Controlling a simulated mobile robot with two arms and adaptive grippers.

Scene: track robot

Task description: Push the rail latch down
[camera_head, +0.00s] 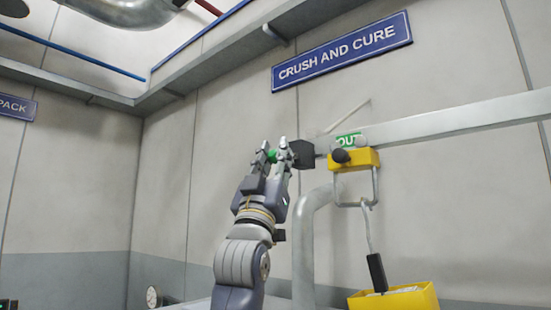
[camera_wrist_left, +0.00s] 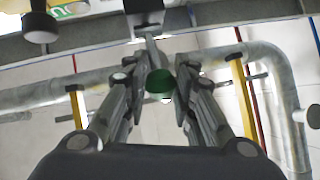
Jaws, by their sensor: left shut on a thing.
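The rail latch shows as a thin metal lever with a green knob (camera_wrist_left: 160,83) at the rail's left end. The green knob also shows between the fingers in the head view (camera_head: 272,156). My left gripper (camera_head: 272,150) reaches up from below and is shut on this knob; in the left wrist view its fingers (camera_wrist_left: 158,95) stand on both sides of it. A dark block (camera_head: 303,154) caps the rail end just right of the gripper. The lever's exact angle is hard to tell. My right gripper is not in view.
The grey overhead rail (camera_head: 460,119) runs right, with a green "OUT" label (camera_head: 347,142). A yellow trolley (camera_head: 362,158) with a black knob hangs on it, holding a hook with a black handle (camera_head: 377,272) above a yellow bin (camera_head: 410,299). A grey pipe (camera_head: 303,250) stands close to my arm.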

